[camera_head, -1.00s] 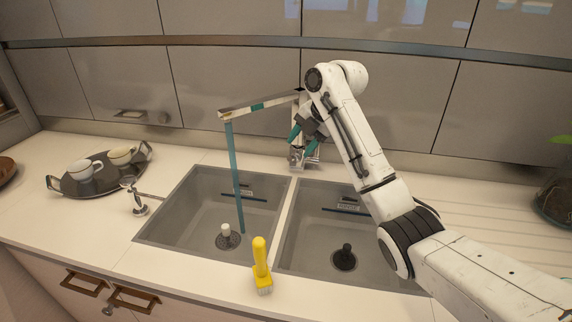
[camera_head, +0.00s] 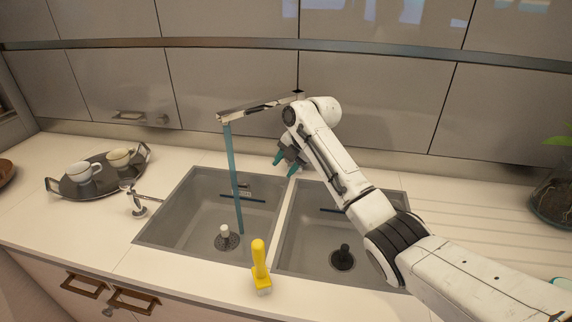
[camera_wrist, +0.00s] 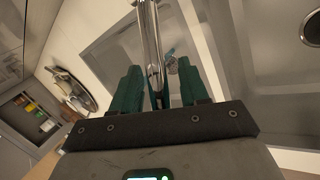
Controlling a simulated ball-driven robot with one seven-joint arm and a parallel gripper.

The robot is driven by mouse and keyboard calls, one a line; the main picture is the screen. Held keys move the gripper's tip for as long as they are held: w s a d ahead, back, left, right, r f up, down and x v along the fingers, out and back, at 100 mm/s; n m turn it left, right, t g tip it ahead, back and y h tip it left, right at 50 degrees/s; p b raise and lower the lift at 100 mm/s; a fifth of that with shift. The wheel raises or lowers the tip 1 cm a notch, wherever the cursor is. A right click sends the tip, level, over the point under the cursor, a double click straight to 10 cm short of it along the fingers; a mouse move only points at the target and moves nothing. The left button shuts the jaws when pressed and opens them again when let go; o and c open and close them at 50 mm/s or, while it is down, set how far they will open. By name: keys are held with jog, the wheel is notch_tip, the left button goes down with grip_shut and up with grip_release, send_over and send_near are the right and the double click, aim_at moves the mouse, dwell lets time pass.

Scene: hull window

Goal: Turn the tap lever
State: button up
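The chrome tap's spout (camera_head: 260,107) reaches left over the left sink basin. A blue-green stream of water (camera_head: 233,180) falls from its end to the drain. My gripper (camera_head: 286,164) is low near the tap's base, behind the sinks, its teal fingers apart. My arm hides the tap's column and base, and I cannot make out the lever in the head view. In the wrist view, a chrome tap part (camera_wrist: 151,40) runs down between my open fingers (camera_wrist: 159,85). I cannot tell whether it is the lever or whether the fingers touch it.
A tray (camera_head: 68,190) with two cups stands at left, and a chrome fixture (camera_head: 137,202) stands left of the sink. A potted plant (camera_head: 553,195) is at far right. The right counter is mostly clear.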

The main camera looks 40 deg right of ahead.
grip_shut()
jog(key=shift+f, duration=0.1)
dwell(0.3)
